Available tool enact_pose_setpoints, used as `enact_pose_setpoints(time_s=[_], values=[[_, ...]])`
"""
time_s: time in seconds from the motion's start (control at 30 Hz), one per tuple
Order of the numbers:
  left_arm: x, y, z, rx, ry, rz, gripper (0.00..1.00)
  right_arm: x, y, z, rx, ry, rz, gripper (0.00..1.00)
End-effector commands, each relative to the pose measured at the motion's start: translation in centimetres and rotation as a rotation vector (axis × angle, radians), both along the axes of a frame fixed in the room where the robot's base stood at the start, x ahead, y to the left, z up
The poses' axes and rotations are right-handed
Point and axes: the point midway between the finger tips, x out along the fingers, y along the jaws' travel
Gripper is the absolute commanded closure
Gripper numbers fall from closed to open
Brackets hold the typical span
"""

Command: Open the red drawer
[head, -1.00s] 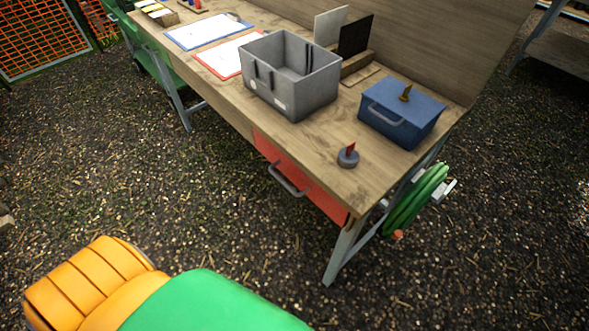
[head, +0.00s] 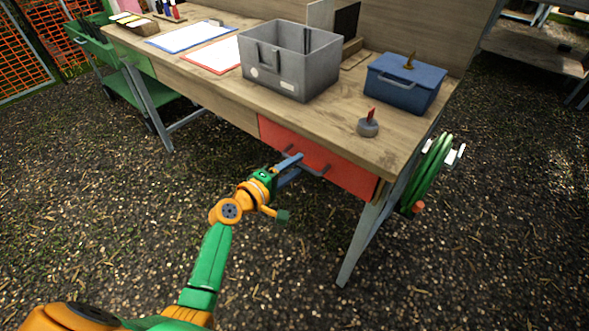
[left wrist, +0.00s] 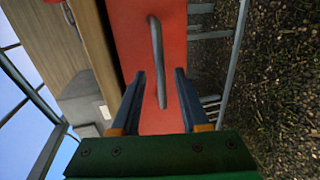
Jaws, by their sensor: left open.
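The red drawer (head: 345,172) is under the right part of the wooden bench top and looks shut, its front level with the bench frame. Its grey bar handle (head: 319,172) is partly hidden by my gripper. My left gripper (head: 296,164) is open in front of the drawer, at the handle. In the left wrist view, the red front (left wrist: 178,28) fills the middle, and the handle (left wrist: 156,50) lies between the two open fingers (left wrist: 160,74) in the picture. The fingers do not close on it, and I cannot tell the exact depth. My right gripper is out of view.
On the bench (head: 210,83) stand a grey bin (head: 280,78), a blue box (head: 405,85) and a small grey knob-like object with a red tab (head: 368,125). A bench leg (head: 362,235) and a green hose (head: 428,175) are right of the drawer. The gravel before it is clear.

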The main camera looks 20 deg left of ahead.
Motion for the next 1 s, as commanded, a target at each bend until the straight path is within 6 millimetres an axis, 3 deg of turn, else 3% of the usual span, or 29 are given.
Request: enact_pose_setpoints(time_s=[0.13,0.4,0.43,0.6,1.0], values=[[2.0,-0.8,-0.6,0.001,0.001,0.000,0.55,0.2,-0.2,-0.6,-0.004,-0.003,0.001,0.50],[2.5,-0.9,-0.7,0.005,0.001,0.000,0.55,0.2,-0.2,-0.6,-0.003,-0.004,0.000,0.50],[2.5,-0.9,-0.7,0.005,0.001,0.000,0.58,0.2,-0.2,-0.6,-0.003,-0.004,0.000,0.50],[2.5,-0.9,-0.7,0.005,0.002,0.000,1.00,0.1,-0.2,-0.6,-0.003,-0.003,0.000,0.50],[2.5,-0.9,-0.7,0.005,0.002,0.000,1.00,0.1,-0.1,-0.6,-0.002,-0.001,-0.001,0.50]])
